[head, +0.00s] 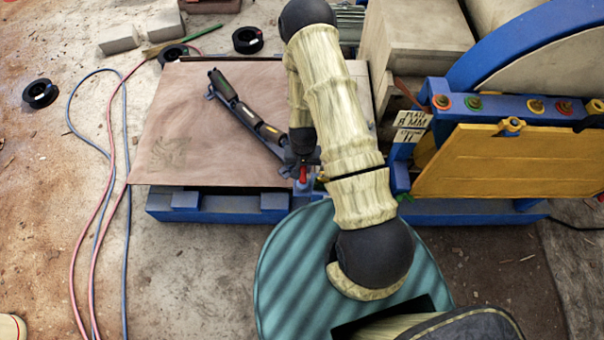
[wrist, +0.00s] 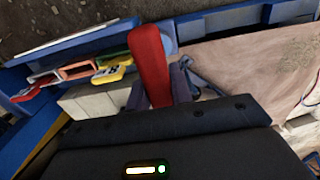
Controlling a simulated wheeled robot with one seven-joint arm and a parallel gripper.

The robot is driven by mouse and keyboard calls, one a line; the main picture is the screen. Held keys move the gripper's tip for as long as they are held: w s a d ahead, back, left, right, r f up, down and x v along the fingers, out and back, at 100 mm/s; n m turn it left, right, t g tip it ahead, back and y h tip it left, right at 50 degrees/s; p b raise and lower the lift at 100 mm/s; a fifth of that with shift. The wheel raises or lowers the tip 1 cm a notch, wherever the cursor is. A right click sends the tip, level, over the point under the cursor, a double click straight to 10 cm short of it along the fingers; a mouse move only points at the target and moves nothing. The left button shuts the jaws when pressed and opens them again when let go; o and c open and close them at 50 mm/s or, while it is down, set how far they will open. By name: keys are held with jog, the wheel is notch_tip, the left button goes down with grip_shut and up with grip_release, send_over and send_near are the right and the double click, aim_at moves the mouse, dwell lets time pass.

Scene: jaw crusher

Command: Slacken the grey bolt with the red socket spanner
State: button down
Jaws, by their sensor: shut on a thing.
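The red socket spanner (wrist: 150,62) stands out from my gripper in the wrist view. In the head view a small red part (head: 303,175) shows just below my gripper (head: 302,160). My gripper is shut on the spanner, above the front edge of the brown board. The spanner's socket end cannot be made out. Several bolts with coloured rings sit along the blue beam (head: 505,106) at the right, apart from my gripper. I cannot tell which bolt is the grey one; my arm hides part of the middle.
A dark bar-like object (head: 247,114) lies on the brown board (head: 180,130). Hoses (head: 107,165) and black rings (head: 247,39) lie on the floor at the left.

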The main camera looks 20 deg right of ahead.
jog(key=shift+r+p, duration=1.1)
jog(key=shift+r, duration=0.8)
dwell(0.6)
jog(key=w+r+n, duration=0.3)
jog(key=w+r, duration=0.3)
jog(key=r, duration=0.2)
jog(key=shift+w+n, duration=0.3)
jog(key=shift+w, duration=0.05)
